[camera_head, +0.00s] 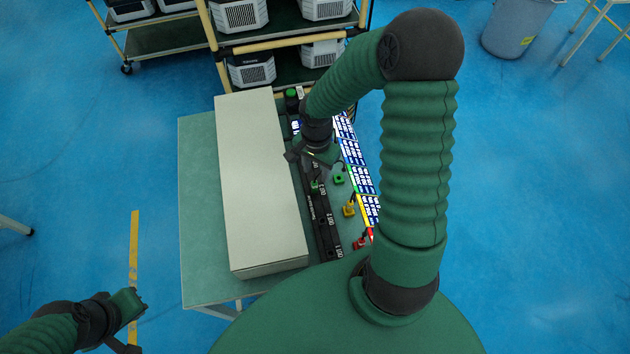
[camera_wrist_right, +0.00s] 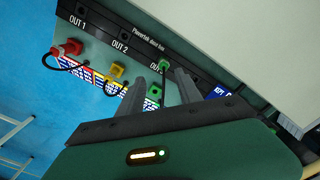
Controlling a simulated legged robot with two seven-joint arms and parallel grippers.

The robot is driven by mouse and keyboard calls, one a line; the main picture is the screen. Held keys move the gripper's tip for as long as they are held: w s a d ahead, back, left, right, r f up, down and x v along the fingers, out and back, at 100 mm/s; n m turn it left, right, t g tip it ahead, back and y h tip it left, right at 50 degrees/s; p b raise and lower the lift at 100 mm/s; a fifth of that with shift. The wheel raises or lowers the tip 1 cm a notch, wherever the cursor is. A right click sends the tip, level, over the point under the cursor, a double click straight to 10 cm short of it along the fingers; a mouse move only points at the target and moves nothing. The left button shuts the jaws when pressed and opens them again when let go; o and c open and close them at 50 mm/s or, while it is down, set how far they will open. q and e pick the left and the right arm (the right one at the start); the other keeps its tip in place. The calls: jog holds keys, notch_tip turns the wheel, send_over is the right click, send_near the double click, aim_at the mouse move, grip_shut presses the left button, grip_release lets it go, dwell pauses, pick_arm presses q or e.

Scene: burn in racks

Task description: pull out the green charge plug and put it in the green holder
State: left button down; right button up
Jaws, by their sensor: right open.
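The green charge plug (camera_head: 314,186) sits in the black power strip (camera_head: 321,215); in the right wrist view it (camera_wrist_right: 164,52) is at the strip's edge beyond the fingers. The green holder (camera_head: 338,179) stands on the table just right of the strip; it also shows in the right wrist view (camera_wrist_right: 153,93), partly behind a finger. My right gripper (camera_head: 311,157) is open and empty, above the strip just beyond the plug. In its wrist view, the two fingers (camera_wrist_right: 161,78) are apart, pointing toward the plug. My left gripper (camera_head: 130,322) is far left, away from the table; its jaw opening is unclear.
A long pale box (camera_head: 258,180) lies left of the strip. A yellow holder (camera_head: 349,209) and red plug parts (camera_head: 359,243) stand nearer me, beside colored label cards (camera_head: 362,181). A rack (camera_head: 285,40) with several devices stands behind the table (camera_head: 197,220).

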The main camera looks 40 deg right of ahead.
aim_at(314, 182)
jog(key=f, duration=0.6)
jog(key=w+f+b, duration=0.1)
jog(key=f, duration=0.2)
jog(key=shift+a+f, duration=0.1)
jog(key=shift+f, duration=0.1)
jog(key=shift+s+f, duration=0.15)
jog(key=shift+f, duration=0.2)
pick_arm(q)
jog(key=shift+w+f, duration=0.45)
jog(key=shift+f, duration=0.3)
pick_arm(e)
jog(key=shift+f, duration=0.1)
jog(key=shift+c, duration=0.8)
grip_shut()
